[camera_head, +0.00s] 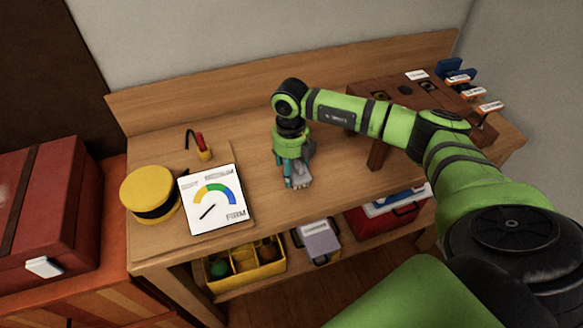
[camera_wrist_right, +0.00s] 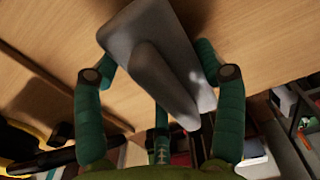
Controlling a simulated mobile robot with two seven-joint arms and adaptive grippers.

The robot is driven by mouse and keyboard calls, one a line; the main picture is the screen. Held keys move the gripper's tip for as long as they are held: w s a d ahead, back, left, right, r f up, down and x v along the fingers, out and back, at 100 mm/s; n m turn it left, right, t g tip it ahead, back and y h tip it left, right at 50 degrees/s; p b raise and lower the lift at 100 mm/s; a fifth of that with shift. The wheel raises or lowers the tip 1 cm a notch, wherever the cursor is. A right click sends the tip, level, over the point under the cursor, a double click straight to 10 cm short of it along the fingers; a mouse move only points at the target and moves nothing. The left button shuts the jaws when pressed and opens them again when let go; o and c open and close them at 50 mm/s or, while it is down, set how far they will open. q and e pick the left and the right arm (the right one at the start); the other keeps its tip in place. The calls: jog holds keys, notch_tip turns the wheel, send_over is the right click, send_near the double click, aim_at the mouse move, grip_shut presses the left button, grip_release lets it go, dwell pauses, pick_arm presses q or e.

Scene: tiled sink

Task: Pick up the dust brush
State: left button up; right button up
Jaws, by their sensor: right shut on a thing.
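The dust brush (camera_wrist_right: 160,80) appears to be the smooth grey piece between my fingers in the right wrist view; I cannot make out bristles. My right gripper (camera_wrist_right: 159,73) is shut on it, with a teal finger on either side and one below. In the head view my right gripper (camera_head: 292,182) points down at the middle of the workbench (camera_head: 245,115), near its front edge. Only a little of the grey brush (camera_head: 306,172) shows there beside the fingers. I cannot tell whether it touches the bench. My left gripper is not in view.
A gauge card (camera_head: 214,200), a yellow round item (camera_head: 150,193) with a black band and a red-handled tool (camera_head: 201,146) are on the bench's left. A brown wooden stand (camera_head: 383,85) is on its right. A yellow bin (camera_head: 245,267) sits on the shelf below.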

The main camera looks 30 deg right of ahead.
notch_tip(320, 180, up, 2)
jog(key=shift+w+r+b, duration=0.1)
jog(key=shift+r+b, duration=0.15)
jog(key=shift+b, duration=0.4)
jog(key=s+r+b, duration=0.3)
jog(key=s+r, duration=0.5)
jog(key=s, duration=0.4)
jog(key=shift+d, duration=0.3)
